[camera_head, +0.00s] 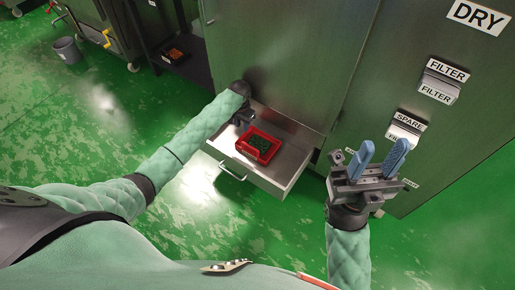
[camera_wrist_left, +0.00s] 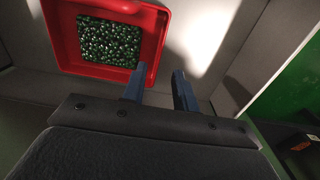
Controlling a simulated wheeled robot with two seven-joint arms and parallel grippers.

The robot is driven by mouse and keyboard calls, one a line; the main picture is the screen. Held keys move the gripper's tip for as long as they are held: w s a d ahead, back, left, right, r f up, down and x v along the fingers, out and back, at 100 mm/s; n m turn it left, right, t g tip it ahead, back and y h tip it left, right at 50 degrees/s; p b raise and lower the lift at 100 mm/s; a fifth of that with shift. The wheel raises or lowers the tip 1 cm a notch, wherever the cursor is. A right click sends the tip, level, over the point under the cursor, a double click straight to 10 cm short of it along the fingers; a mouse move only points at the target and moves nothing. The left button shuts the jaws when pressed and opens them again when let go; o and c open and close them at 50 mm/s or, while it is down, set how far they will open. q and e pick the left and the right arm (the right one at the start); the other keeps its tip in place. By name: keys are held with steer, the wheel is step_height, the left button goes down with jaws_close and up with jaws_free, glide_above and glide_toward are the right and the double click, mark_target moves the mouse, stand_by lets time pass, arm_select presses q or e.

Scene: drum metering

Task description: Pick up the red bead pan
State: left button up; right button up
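The red bead pan (camera_head: 258,146) sits in the open metal drawer (camera_head: 284,178) and holds dark green beads (camera_wrist_left: 110,42). In the left wrist view the pan (camera_wrist_left: 68,50) fills the upper left. My left gripper (camera_head: 243,118) is over the drawer at the pan's back-left side; its fingertips are mostly hidden in the head view. In the left wrist view its two blue fingers (camera_wrist_left: 160,82) are apart, near the pan's right wall; I cannot tell whether they touch it. My right gripper (camera_head: 378,158) is raised to the right of the drawer, fingers apart and empty.
An orange-brown tray (camera_head: 174,54) lies on a dark shelf at upper left. A grey bucket (camera_head: 67,49) stands on the green floor, which is largely clear at left.

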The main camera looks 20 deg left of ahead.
mark_target(258, 142)
arm_select(q)
steer(key=shift+f+b, duration=1.05)
steer(key=shift+f, duration=2.45)
steer(key=shift+c, duration=0.4)
jaws_close()
